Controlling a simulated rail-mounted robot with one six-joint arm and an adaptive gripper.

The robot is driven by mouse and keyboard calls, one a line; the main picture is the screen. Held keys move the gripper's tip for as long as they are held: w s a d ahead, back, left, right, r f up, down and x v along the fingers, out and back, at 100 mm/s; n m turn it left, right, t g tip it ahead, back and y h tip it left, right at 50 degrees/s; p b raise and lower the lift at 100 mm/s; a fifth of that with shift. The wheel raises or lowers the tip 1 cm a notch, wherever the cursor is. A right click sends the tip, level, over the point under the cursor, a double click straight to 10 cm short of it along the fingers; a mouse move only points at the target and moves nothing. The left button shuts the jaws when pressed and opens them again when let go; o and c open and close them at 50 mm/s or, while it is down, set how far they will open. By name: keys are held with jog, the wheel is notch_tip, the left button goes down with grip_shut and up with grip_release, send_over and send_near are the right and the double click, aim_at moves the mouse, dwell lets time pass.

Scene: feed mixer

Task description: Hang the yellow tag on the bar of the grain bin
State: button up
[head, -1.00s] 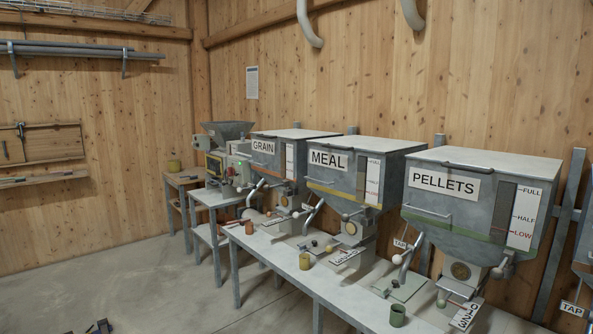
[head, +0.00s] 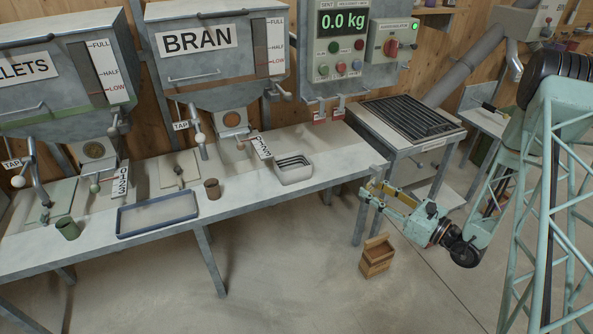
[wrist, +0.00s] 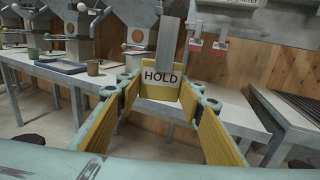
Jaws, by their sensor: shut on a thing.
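My gripper (head: 379,194) is in front of the right end of the long bench, above the floor. In the wrist view my gripper (wrist: 161,97) is shut on the yellow tag (wrist: 157,92), which sits between the yellow-padded fingertips. The tag faces the camera upright and reads HOLD. A flat grey strip (wrist: 167,45) rises from its top. In the head view the tag is too small to make out clearly. The grain bin and its bar are not identifiable in the current views.
The BRAN bin (head: 215,50) has a front bar. Red tags (head: 320,117) hang below the weight panel (head: 343,45). The bench (head: 250,190) holds a blue-rimmed tray (head: 157,214), a brown cup (head: 212,189) and a grey tray (head: 293,169). A wooden box (head: 377,256) stands on the floor below my gripper.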

jog(key=shift+a+m+t+h, duration=0.15)
jog(key=shift+m+t+h, duration=0.75)
jog(key=shift+t+h, duration=0.15)
jog(key=shift+s+d+f+m+t+h, duration=0.15)
jog(key=shift+d+m+t+h, duration=0.1)
jog(key=shift+m+t+h, duration=0.3)
jog(key=shift+s+d+f+m+t+h, duration=0.15)
jog(key=shift+d+m+t+h, duration=0.15)
jog(key=shift+h, duration=0.3)
jog(key=shift+a, duration=0.15)
